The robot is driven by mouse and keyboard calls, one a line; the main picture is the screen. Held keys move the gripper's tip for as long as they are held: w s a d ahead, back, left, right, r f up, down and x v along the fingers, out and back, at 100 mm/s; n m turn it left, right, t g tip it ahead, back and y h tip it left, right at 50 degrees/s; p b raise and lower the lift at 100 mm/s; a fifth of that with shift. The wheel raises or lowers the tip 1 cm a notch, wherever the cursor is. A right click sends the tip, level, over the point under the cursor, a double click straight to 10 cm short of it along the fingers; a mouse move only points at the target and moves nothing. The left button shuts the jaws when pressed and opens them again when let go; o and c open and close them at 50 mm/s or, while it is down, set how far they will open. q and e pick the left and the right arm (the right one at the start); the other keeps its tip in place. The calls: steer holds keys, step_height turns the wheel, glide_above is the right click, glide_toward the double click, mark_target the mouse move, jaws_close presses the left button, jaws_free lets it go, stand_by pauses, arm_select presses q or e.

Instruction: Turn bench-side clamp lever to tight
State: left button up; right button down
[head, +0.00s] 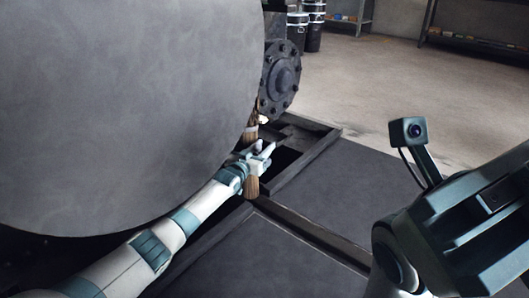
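A brown, wooden-looking handle shows in the head view beside the big grey cylinder. Its lower end (252,187) hangs below my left gripper, and a similar brown piece (251,133) with a pale top shows just above. I take this to be the clamp lever, but its pivot is hidden. My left gripper (265,152) is at the handle, covering its middle. Its fingers point to the upper right. I cannot tell whether they are closed around the handle or in front of it. My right arm fills the lower right; its fingers do not show.
The grey cylinder (130,100) fills the left side, close above my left arm. A bolted round flange (281,80) stands just behind the handle. A dark frame (305,160) edges an opening below. Black drums (313,28) and shelving (475,42) stand far back; the floor between is clear.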

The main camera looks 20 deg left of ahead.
arm_select(q)
steer(key=shift+w, duration=0.3)
steer(key=shift+w+b, duration=0.1)
steer(key=shift+b, duration=0.2)
jaws_close()
steer(key=shift+d+r, duration=0.1)
